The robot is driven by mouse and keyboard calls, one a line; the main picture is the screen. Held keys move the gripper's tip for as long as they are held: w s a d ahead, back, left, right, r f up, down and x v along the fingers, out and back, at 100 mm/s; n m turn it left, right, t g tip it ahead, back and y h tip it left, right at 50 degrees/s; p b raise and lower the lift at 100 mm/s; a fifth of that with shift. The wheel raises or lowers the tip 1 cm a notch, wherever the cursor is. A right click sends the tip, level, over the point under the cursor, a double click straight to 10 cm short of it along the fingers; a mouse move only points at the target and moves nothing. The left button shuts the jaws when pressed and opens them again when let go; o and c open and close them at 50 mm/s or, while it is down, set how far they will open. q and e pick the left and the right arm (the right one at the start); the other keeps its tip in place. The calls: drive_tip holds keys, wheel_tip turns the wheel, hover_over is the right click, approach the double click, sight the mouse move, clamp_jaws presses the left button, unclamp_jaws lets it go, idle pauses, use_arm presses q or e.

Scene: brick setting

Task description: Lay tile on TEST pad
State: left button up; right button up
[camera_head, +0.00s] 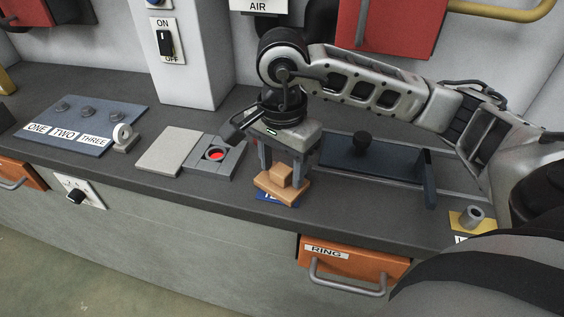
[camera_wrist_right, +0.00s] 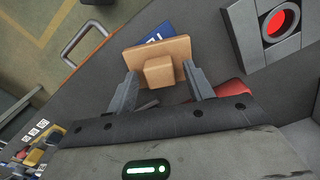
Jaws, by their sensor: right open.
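The tan tile (camera_head: 277,191) with a square block knob (camera_head: 281,174) lies over the blue TEST pad (camera_head: 268,197) near the counter's front edge. Only a strip of the pad shows. In the right wrist view the tile (camera_wrist_right: 133,59) covers most of the pad (camera_wrist_right: 158,37), and its edges look turned relative to the pad. My right gripper (camera_head: 288,172) is above the tile, pointing down. Its fingers (camera_wrist_right: 161,83) are open, one each side of the knob (camera_wrist_right: 159,72), with gaps between. Whether the tile lies fully flat cannot be told. My left gripper is not in view.
A grey block with a red round recess (camera_head: 215,154) and a grey plate (camera_head: 174,151) stand left of the gripper. A dark blue panel with a black knob (camera_head: 361,143) lies to the right. The orange RING drawer (camera_head: 352,262) is below the front edge.

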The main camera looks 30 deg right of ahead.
sight(282, 169)
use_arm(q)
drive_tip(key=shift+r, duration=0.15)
use_arm(e)
drive_tip(key=shift+r, duration=0.1)
drive_tip(key=shift+r+p, duration=0.3)
drive_tip(key=shift+p, duration=0.05)
use_arm(q)
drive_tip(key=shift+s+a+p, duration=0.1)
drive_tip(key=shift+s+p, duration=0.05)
drive_tip(key=shift+p, duration=0.35)
use_arm(e)
wheel_tip(282, 169, up, 12)
drive_tip(key=shift+f, duration=0.2)
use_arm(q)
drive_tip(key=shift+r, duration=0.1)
